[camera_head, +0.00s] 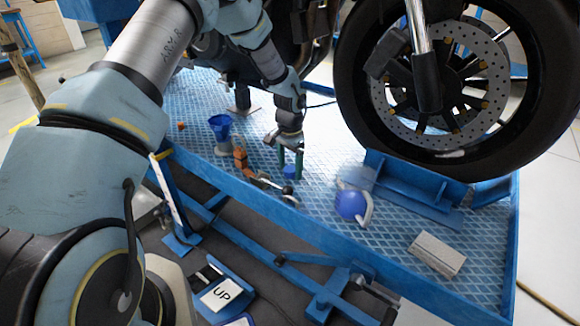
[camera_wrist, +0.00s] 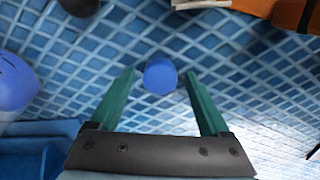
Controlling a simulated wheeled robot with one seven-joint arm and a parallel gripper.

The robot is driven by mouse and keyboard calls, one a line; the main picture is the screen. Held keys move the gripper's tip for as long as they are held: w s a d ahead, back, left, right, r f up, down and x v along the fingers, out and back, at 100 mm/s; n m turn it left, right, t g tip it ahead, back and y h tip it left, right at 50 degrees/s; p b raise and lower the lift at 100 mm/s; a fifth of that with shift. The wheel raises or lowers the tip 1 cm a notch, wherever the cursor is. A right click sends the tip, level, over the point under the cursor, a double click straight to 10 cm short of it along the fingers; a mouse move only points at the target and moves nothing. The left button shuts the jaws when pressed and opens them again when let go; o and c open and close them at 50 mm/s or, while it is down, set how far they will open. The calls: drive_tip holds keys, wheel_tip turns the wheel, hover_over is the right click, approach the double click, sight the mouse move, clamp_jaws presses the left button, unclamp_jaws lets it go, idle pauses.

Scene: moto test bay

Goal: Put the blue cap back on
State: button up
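The small round blue cap (camera_head: 290,171) is on the blue diamond-patterned lift platform (camera_head: 320,150). In the wrist view the cap (camera_wrist: 160,76) sits between the tips of two green fingers. My gripper (camera_head: 290,160) points down over it with its fingers apart. Gaps show on both sides of the cap, so the fingers do not appear to touch it. A round blue container (camera_head: 350,205) with a pale handle and a clear part is to the right of the gripper. Part of it shows at the left edge of the wrist view (camera_wrist: 14,82). Its opening is not clear.
A blue funnel-like cup (camera_head: 220,127) and orange blocks (camera_head: 240,158) are left of my gripper. Small metal tools (camera_head: 271,186) lie near the platform's front edge. A motorcycle wheel (camera_head: 455,80) stands behind on the right. A pale box (camera_head: 437,254) lies front right.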

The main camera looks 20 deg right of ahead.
sight(290, 169)
wheel_tip(290, 169, up, 12)
drive_tip(key=a+r+n, duration=0.3)
drive_tip(key=a+r, duration=0.1)
drive_tip(key=a, duration=0.7)
drive_tip(key=a+r+n, duration=0.3)
drive_tip(key=a+r, duration=0.1)
drive_tip(key=a, duration=0.7)
drive_tip(key=s+a+r+n+t, duration=0.1)
drive_tip(key=s+a+r+n, duration=0.1)
drive_tip(key=s+a+n, duration=0.5)
drive_tip(key=s+a, duration=0.4)
drive_tip(key=a, duration=0.3)
drive_tip(key=shift+a+t, duration=0.3)
drive_tip(key=shift+a, duration=0.05)
